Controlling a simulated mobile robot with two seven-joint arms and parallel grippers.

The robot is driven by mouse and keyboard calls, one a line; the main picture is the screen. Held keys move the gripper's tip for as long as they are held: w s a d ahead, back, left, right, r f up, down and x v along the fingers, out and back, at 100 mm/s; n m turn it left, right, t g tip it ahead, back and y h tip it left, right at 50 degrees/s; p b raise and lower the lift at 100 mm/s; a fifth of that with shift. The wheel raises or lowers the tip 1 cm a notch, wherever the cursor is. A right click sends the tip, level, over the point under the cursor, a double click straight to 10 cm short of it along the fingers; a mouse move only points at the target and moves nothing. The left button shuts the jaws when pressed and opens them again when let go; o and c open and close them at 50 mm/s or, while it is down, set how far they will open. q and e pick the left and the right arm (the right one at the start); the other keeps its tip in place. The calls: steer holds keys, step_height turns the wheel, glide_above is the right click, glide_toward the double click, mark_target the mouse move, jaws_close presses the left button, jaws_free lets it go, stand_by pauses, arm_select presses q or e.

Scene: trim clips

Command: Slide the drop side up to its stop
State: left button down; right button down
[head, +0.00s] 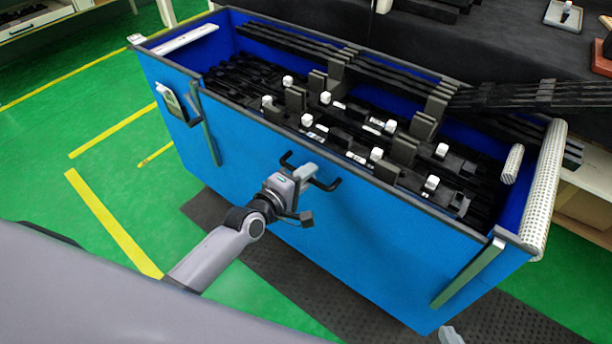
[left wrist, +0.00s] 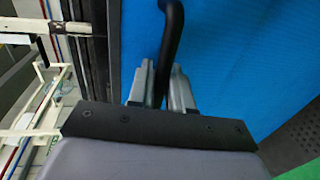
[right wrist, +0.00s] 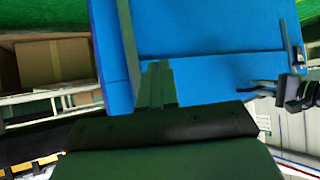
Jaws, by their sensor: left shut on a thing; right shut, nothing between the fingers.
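The drop side is the blue front panel (head: 370,235) of a blue bin. It stands upright between a left rail (head: 207,130) and a right rail (head: 468,273). Its dark top edge looks close to the height of the bin's corners; any remaining gap is hard to judge. My left gripper (head: 308,173) is shut on the black handle (head: 334,185) at the panel's upper middle. The left wrist view shows the handle (left wrist: 174,35) between its fingers (left wrist: 158,85). My right gripper (right wrist: 157,84) is shut and empty, near the panel's lower part; in the head view only its tip (head: 450,336) shows.
The bin holds black trim strips and clips (head: 345,120) with white caps. Black strips (head: 530,95) stick out over the right rim. A white perforated roll (head: 548,185) covers the right edge. A dark mat (head: 300,285) lies on the green floor. A dark-topped bench stands behind.

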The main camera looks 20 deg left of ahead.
mark_target(316, 160)
arm_select(q)
step_height(316, 160, up, 3)
steer(key=shift+w+r+p, duration=0.1)
steer(key=shift+p, duration=0.7)
steer(key=c, duration=1.2)
jaws_free()
steer(key=shift+r, duration=0.1)
steer(key=shift+f, duration=0.2)
